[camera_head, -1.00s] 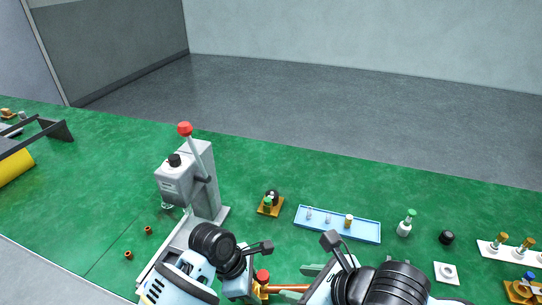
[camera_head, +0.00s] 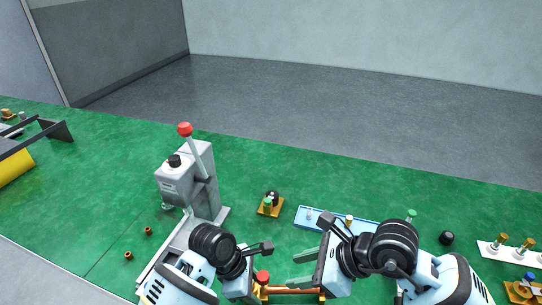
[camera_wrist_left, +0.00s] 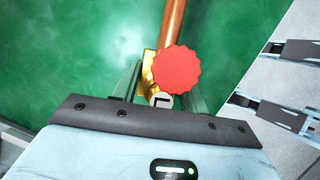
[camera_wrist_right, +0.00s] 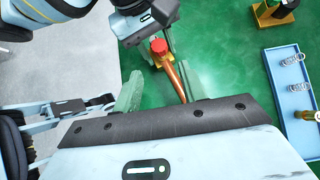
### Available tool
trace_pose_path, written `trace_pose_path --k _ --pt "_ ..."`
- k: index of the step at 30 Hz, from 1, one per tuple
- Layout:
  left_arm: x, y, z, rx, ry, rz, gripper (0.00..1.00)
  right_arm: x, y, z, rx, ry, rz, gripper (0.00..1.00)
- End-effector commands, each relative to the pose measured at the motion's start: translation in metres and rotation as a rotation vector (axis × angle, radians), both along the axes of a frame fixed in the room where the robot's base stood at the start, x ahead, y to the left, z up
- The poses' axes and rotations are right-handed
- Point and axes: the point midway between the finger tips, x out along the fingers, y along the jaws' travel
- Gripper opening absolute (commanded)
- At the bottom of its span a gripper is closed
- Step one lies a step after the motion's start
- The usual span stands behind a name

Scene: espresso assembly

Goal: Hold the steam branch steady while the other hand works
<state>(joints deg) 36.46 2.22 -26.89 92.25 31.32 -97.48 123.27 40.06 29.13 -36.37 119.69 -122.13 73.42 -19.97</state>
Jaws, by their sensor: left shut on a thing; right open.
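The steam branch is a copper pipe (camera_head: 290,291) with a brass valve fitting and a red knob (camera_head: 262,277) at its left end, and brass at its right end. My left gripper (camera_wrist_left: 162,92) is shut on the brass fitting of the steam branch, just under the red knob (camera_wrist_left: 180,74). My right gripper (camera_head: 305,268) is open and empty. In the right wrist view the copper pipe (camera_wrist_right: 176,78) passes between its spread fingers, apparently below them. The right wrist housing hides the pipe's near end there.
The grey lever machine (camera_head: 203,180) stands at left on a pale base. A blue tray (camera_head: 306,216) with small parts lies beyond my right gripper, partly hidden by my arm.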

Motion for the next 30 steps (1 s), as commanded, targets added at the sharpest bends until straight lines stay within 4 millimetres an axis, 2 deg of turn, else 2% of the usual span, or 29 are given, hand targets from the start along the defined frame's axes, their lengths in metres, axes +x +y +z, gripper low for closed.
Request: trace_pose_path --k 8,24,30 --pt "0.000 0.000 0.000 0.000 -0.001 0.000 0.00 0.002 0.008 -0.008 0.001 0.003 0.001 0.42" --pt "0.000 0.000 0.000 0.000 -0.002 0.001 0.00 0.017 0.053 -0.054 -0.001 0.003 -0.001 0.42" --pt "0.001 0.000 0.000 0.000 -0.002 0.001 0.00 0.020 0.064 -0.065 -0.001 0.002 -0.001 0.42"
